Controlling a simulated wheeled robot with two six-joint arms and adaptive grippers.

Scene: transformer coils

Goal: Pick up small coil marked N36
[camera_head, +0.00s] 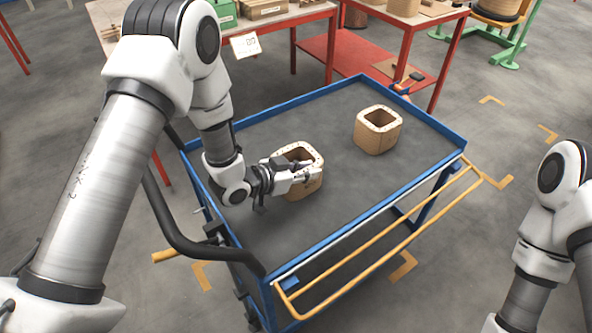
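Two light-brown, square, hollow coils with rounded corners stand upright on the cart. The nearer coil (309,188) is near the middle of the cart, partly hidden by my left gripper. The farther coil (378,135) stands to its right and farther back, with nothing on it. No N36 mark can be read on either coil. My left gripper (311,172) is at the near coil, its fingers overlapping the coil's upper front side. I cannot tell whether they touch it or are closed. My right gripper is outside the view; only part of that arm shows at the right.
The blue-rimmed cart (262,229) has a grey top with free room around the coils. A yellow handle frame (385,243) runs along its front right side. Red-legged tables (328,55) with boxes and a hanging paper tag (245,45) stand behind it.

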